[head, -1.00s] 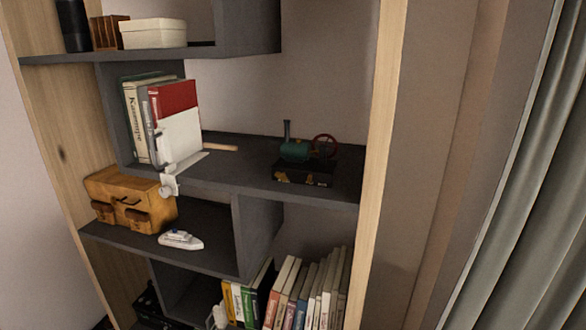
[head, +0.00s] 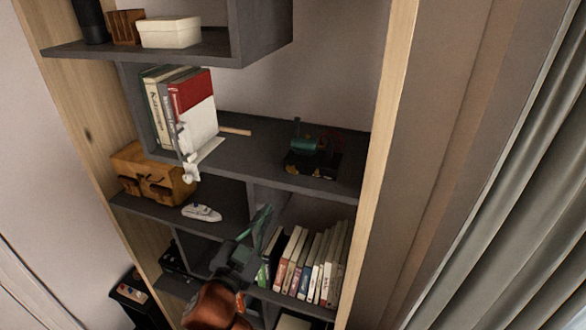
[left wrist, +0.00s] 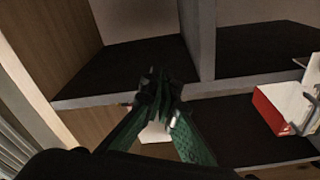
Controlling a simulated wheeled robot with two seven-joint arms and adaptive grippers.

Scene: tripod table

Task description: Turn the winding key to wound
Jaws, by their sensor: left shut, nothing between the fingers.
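No winding key can be made out clearly in either view. A toy steam engine (head: 308,146) with a green boiler and a thin red wheel stands on a dark base on the right of the middle shelf. A white toy boat (head: 202,213) lies on the shelf below, at the left. My left gripper (head: 264,214) is shut and empty in front of the lower shelves, right of the boat and below the engine, apart from both. In the left wrist view, its green fingers (left wrist: 159,82) meet at the tips. My right gripper is not in view.
A wooden drawer box (head: 150,175) stands left of the boat. Upright books and a red-and-white book (head: 195,100) stand on the middle shelf (head: 235,155), with a white stand in front. A row of books (head: 310,265) fills the lower right compartment. A wooden post (head: 385,130) bounds the right side.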

